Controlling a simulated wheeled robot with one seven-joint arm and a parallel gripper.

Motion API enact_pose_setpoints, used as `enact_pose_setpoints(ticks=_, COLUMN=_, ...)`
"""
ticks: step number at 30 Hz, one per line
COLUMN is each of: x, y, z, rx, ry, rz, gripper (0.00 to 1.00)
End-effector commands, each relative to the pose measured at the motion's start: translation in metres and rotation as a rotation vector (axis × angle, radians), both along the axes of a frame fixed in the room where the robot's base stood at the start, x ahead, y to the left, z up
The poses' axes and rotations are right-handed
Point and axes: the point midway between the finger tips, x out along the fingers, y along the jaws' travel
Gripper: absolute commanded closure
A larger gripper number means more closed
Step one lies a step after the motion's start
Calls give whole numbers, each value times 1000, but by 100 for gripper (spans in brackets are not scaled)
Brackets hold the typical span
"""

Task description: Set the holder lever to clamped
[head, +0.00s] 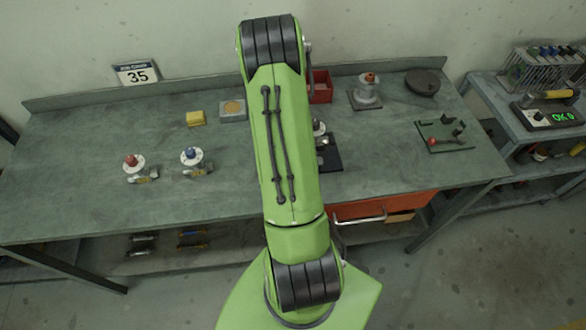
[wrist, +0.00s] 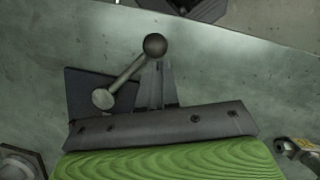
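In the wrist view a lever (wrist: 127,72) runs from a pale round end at lower left up to a dark ball knob. It stands over a dark base plate (wrist: 78,90) on the bench. My gripper (wrist: 157,68) has its narrow grey fingers just below the ball knob. They look close together, but I cannot tell whether they are shut on it or touch it. In the head view the dark base plate (head: 329,163) shows right of my arm with a small metal part on it. My arm hides the gripper and most of the holder there.
Two small valves, with red (head: 131,161) and blue (head: 191,156) tops, stand left on the bench. The bench's front left is clear.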

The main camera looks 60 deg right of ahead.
Motion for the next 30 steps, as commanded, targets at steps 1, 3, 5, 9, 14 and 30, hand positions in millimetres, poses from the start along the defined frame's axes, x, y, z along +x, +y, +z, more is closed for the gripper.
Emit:
enact_pose_setpoints(ticks=1, x=-3, y=1, z=-1, rx=3, ry=3, rz=-5, gripper=100)
enact_pose_setpoints(ticks=3, x=-6, y=2, z=-1, rx=3, ry=3, rz=-7, gripper=100)
enact_pose_setpoints(ticks=5, x=-8, y=2, z=-1, rx=4, ry=3, rz=-7, gripper=100)
enact_pose_setpoints(ticks=9, x=-10, y=2, z=-1, rx=3, ry=3, rz=-8, gripper=100)
enact_pose_setpoints(ticks=14, x=-12, y=2, z=0, rx=3, ry=4, rz=-10, gripper=100)
enact_pose_setpoints(ticks=30, x=-9, y=0, z=14, rx=1, ry=5, rz=-11, gripper=100)
